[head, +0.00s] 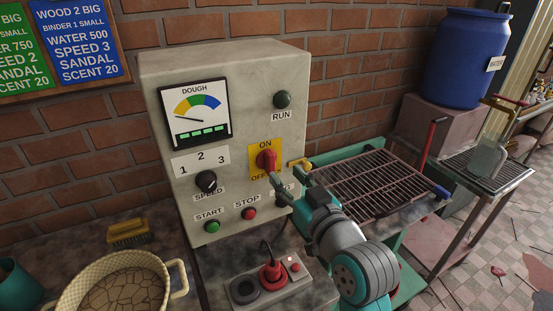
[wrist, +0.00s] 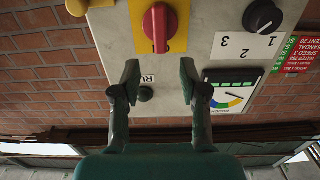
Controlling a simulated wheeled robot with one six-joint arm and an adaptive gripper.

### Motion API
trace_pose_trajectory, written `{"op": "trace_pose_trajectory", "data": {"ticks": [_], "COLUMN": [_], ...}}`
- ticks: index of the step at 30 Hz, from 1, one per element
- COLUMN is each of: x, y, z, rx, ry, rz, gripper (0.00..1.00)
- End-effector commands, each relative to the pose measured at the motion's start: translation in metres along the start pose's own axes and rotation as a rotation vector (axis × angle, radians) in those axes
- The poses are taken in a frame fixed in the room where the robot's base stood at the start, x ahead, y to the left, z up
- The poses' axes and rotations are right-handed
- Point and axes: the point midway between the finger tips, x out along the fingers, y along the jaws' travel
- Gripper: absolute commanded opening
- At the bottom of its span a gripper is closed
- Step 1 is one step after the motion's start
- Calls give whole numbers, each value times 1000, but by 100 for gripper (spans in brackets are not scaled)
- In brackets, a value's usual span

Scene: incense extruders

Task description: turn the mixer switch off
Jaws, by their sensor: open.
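The mixer switch is a red rotary knob (head: 266,160) on a yellow plate (head: 262,146) marked ON at the top and OFF at the bottom. Its handle stands about upright, in line with ON and OFF. It also shows in the upside-down wrist view as a red knob (wrist: 159,28) on the yellow plate. My gripper (head: 289,180) is in front of the panel, just below and right of the knob in the head view. In the wrist view my gripper (wrist: 160,75) is open and empty, its fingertips apart from the knob.
The grey control box (head: 220,60) carries a dough gauge (head: 194,112), a dark RUN lamp (head: 282,99), a speed dial (head: 206,181), and green START (head: 212,226) and red STOP (head: 249,213) buttons.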

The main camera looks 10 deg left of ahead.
Motion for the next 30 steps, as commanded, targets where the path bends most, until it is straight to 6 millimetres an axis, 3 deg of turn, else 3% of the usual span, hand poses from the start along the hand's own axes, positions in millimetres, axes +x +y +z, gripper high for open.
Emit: {"op": "trace_pose_trajectory", "data": {"ticks": [6,12,25,26,30], "x": [40,65,74,74,74], "y": [0,0,0,0,0], "z": [0,0,0,0,0], "rx": [0,0,0,0,0], "ry": [0,0,0,0,0], "rz": [-1,1,1,1,1], "gripper": [44,44,44,41,6]}}
